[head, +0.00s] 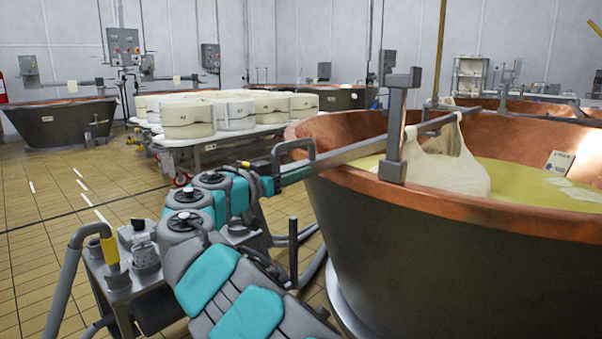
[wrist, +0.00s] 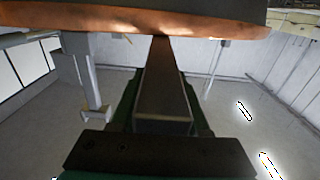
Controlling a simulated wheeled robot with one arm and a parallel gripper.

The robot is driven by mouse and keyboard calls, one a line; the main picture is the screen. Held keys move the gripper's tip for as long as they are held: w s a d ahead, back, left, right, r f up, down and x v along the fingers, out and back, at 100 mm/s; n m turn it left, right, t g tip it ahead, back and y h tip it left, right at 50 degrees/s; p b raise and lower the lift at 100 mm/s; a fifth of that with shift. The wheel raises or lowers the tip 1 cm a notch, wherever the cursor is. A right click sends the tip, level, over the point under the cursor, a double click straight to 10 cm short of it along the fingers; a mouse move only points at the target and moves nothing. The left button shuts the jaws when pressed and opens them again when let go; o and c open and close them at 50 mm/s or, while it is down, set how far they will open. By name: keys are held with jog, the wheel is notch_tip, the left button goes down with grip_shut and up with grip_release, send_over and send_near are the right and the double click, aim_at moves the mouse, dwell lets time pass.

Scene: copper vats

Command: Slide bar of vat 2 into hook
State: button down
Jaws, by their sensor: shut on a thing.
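The long grey bar (head: 350,151) lies across the near copper-rimmed vat (head: 440,245). A white cloth (head: 440,165) hangs from the bar into yellow liquid. My gripper (head: 270,182) is shut on the bar's near end, outside the vat's left rim. In the wrist view the bar (wrist: 163,90) runs between the green fingers of my gripper (wrist: 162,118) toward the copper rim.
A table (head: 215,140) with several white cheese moulds stands behind my arm. Another dark vat (head: 62,125) stands at the far left, and more vats are at the back right. The tiled floor (head: 50,215) at the left is clear.

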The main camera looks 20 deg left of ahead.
jog(key=shift+a, duration=0.75)
jog(key=c, duration=0.5)
grip_release()
jog(key=shift+a+f, duration=0.1)
jog(key=shift+c, duration=0.2)
jog(key=shift+o, duration=0.7)
jog(key=shift+d, duration=0.2)
jog(key=v, duration=0.7)
jog(key=shift+s+a, duration=0.25)
jog(key=shift+s, duration=0.1)
